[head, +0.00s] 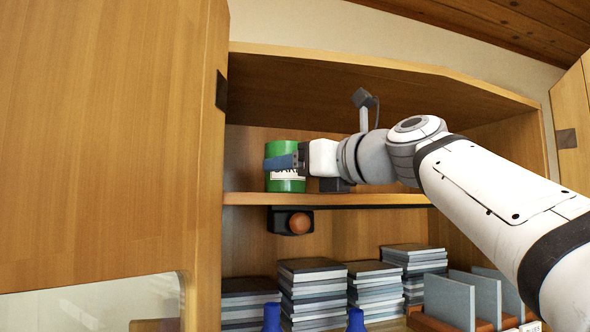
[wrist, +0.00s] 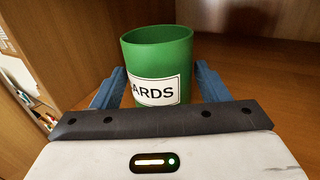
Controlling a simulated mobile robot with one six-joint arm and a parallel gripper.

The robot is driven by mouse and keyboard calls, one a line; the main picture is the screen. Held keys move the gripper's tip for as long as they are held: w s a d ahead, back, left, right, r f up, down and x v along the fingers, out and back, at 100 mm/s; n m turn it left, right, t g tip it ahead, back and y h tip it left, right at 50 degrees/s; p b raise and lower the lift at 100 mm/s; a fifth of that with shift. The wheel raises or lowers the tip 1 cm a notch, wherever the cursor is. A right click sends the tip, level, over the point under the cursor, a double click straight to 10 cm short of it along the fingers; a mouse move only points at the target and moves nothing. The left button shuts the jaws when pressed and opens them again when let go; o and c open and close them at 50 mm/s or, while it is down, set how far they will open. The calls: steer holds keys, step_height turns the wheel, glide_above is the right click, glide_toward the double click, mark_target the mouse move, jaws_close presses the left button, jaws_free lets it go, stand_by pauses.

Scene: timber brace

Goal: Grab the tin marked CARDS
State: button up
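The green tin (wrist: 157,60) stands upright on the cabinet shelf. Its white label (wrist: 158,91) reads "ARDS" in the wrist view, with the left end of the word cut off from sight. In the head view the tin (head: 285,156) is at the left end of the shelf, partly covered by a blue finger. My gripper (wrist: 158,84) has its two blue fingers on either side of the tin, with a visible gap on the right. The gripper (head: 281,162) is open around the tin; its fingers do not look closed on it.
The shelf (head: 380,199) is clear to the right beneath my arm. The cabinet's left door (head: 110,130) stands close to the tin. Below are several book stacks (head: 312,290), upright grey panels (head: 449,300) and an orange ball-like knob (head: 299,223) under the shelf.

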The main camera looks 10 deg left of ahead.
steer(key=c, duration=0.6)
steer(key=shift+r, duration=0.1)
steer(key=shift+c, duration=0.2)
